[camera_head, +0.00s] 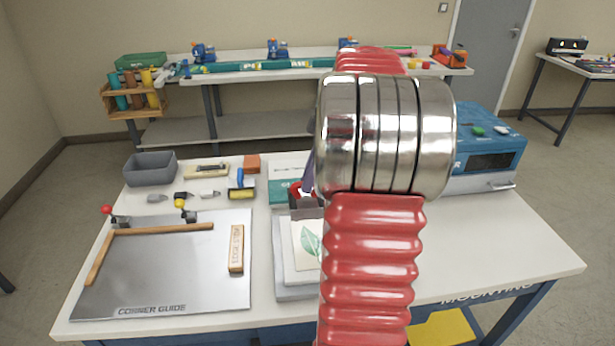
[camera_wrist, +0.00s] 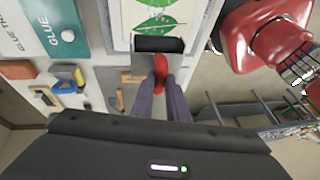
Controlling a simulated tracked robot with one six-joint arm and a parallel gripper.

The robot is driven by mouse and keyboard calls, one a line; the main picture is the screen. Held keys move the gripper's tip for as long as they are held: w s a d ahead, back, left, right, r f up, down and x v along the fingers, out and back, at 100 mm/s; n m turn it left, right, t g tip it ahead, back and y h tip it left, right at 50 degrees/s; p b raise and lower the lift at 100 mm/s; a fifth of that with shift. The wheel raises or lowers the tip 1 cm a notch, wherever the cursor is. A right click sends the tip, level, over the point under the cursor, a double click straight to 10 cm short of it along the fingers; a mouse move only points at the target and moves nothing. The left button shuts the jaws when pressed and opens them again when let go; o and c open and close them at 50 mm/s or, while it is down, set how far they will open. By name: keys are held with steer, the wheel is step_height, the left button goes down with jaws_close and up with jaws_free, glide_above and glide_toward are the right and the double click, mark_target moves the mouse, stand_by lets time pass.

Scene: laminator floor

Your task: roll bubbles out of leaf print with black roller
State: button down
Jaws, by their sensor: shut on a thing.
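The leaf print (camera_head: 306,238), a white sheet with green leaves, lies on a grey board (camera_head: 284,262) on the bench, its right part hidden by my arm. It also shows at the top of the wrist view (camera_wrist: 152,14). The black roller (camera_wrist: 159,44) lies across the print's lower edge in the wrist view; in the head view its dark barrel (camera_head: 304,206) is by the print's far edge. I cannot tell whether it touches the print. My gripper (camera_wrist: 161,80) is shut on the roller's red handle (camera_wrist: 160,66).
A metal corner-guide plate (camera_head: 165,270) with wooden bars lies left. Behind it are a grey bin (camera_head: 150,169), a yellow roller (camera_head: 241,193) and small tools. A glue box (camera_head: 284,190) stands behind the print. A blue machine (camera_head: 487,150) stands right. The bench's front right is clear.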

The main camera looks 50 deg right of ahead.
mark_target(310, 195)
steer(key=shift+f, duration=0.1)
steer(key=shift+f, duration=2.35)
steer(key=shift+s, duration=0.1)
